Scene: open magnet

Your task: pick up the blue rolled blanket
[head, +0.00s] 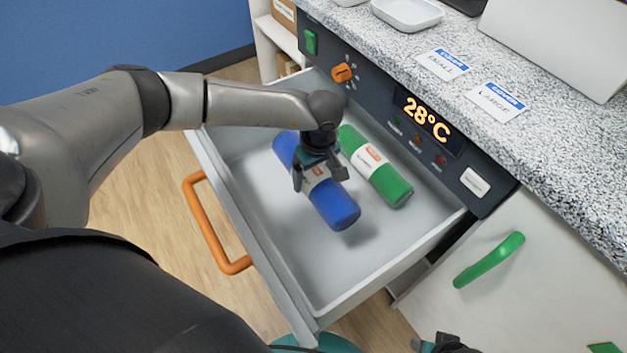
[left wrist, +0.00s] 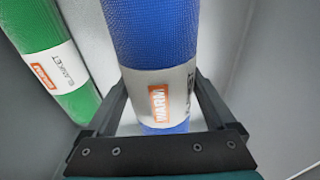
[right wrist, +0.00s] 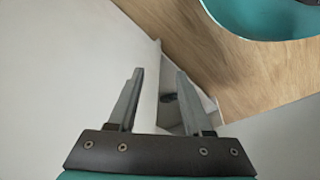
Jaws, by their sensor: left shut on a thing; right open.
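The blue rolled blanket (head: 335,205) is in the open drawer, with a white label around its middle. My left gripper (head: 320,178) is over its middle, with a finger on each side, shut on it. In the left wrist view the blue blanket (left wrist: 152,35) runs between the fingers, its "WARM" label at the jaws. A shadow shows beneath its near end; I cannot tell how far it is off the drawer floor. A green rolled blanket (head: 398,190) lies beside it. My right gripper (right wrist: 158,100) is open and empty, away from the drawer.
The drawer (head: 300,262) has grey walls and an orange handle (head: 207,228). Above it is a panel with a "28°C" display (head: 427,118) and an orange knob (head: 342,72). A speckled counter (head: 545,120) overhangs at right. A green handle (head: 489,260) is on the white door below.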

